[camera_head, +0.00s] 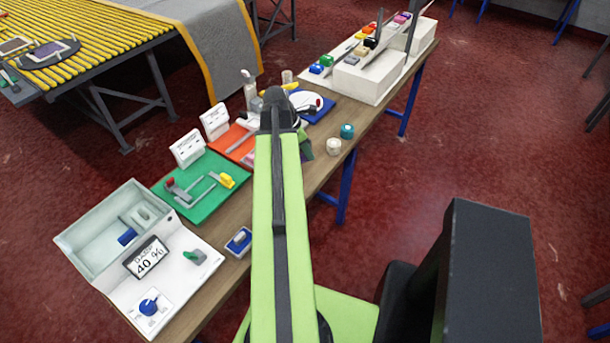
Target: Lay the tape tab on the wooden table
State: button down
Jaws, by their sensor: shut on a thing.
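The wooden table (322,172) is a long brown bench with blue legs, running from the lower left to the upper right. Much of its top is covered by mats and boxes. My green arm reaches up over it from the bottom centre. The arm's dark elbow hides the part of the table behind it, and my gripper is hidden there too. I cannot make out the tape tab anywhere.
A green mat (240,182) with tools, an orange mat (219,143) and an open white case (88,234) cover the left part. A white box (367,80) stands farther back.

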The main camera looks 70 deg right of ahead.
aim_at(304, 157)
jog(key=shift+r, duration=0.1)
jog(key=shift+s+a+r+m, duration=0.15)
jog(key=shift+s+r+m, duration=0.05)
jog(key=shift+s+m, duration=0.1)
jog(key=s+d+r+m+y+p, duration=0.1)
jog(key=s+d+m+y, duration=0.3)
jog(key=s+m, duration=0.6)
jog(key=shift+g, duration=0.5)
jog(key=w+a+f+b, duration=0.1)
jog(key=w+f+b, duration=0.1)
jog(key=w, duration=0.1)
jog(key=w+a+f+b, duration=0.1)
jog(key=w+f+b, duration=0.1)
jog(key=w, duration=0.1)
jog(key=w+a+f+b, duration=0.2)
jog(key=w+f, duration=0.1)
jog(key=shift+w+b, duration=0.35)
jog(key=shift+w, duration=0.05)
jog(key=shift+w+a, duration=0.1)
jog(key=shift+w, duration=0.25)
jog(key=shift+f+b, duration=2.2)
jog(key=shift+b, duration=0.05)
jog(key=c, duration=1)
grip_release()
jog(key=shift+c, duration=0.2)
jog(key=shift+r, duration=0.15)
